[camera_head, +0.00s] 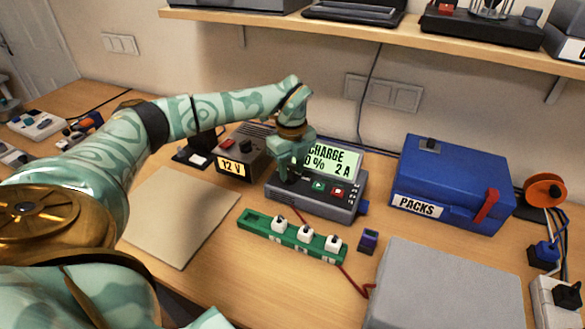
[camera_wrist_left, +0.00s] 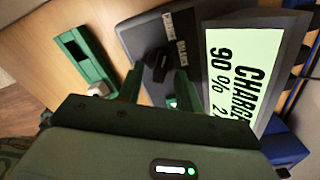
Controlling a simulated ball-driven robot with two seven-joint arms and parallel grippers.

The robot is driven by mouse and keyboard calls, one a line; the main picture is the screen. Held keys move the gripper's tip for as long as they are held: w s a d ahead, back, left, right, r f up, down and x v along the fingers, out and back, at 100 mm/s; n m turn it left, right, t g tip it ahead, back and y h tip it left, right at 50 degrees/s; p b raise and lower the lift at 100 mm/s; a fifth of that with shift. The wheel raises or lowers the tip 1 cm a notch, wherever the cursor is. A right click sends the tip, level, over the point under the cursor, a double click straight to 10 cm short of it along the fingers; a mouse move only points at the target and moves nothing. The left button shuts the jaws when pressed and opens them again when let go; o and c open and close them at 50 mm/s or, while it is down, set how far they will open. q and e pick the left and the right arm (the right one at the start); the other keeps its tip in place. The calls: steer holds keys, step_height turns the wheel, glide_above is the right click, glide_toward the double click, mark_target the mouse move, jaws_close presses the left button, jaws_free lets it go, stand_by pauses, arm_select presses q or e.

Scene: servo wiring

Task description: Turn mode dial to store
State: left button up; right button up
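The grey charger (camera_head: 318,206) stands on the table with a lit screen (camera_head: 336,158) reading "CHARGE" and "2 A"; in the left wrist view the screen (camera_wrist_left: 240,75) shows "CHARGE 90%". The black mode dial (camera_wrist_left: 157,63) is on the charger's panel beside small labels too blurred to read; in the head view my gripper hides it. My left gripper (camera_head: 287,173) is over the panel's left end. In the left wrist view its two green fingers (camera_wrist_left: 159,88) are apart, with the dial just beyond the gap; contact cannot be told. My right gripper is out of view.
A green strip (camera_head: 291,237) with white blocks lies in front of the charger. A 12 V box (camera_head: 240,160) stands left, a blue PACKS box (camera_head: 452,182) right, a grey box (camera_head: 442,285) front right. A tan board (camera_head: 180,215) lies left. A shelf (camera_head: 400,35) hangs above.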

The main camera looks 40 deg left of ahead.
arm_select(q)
steer(key=shift+f, duration=0.25)
jaws_close()
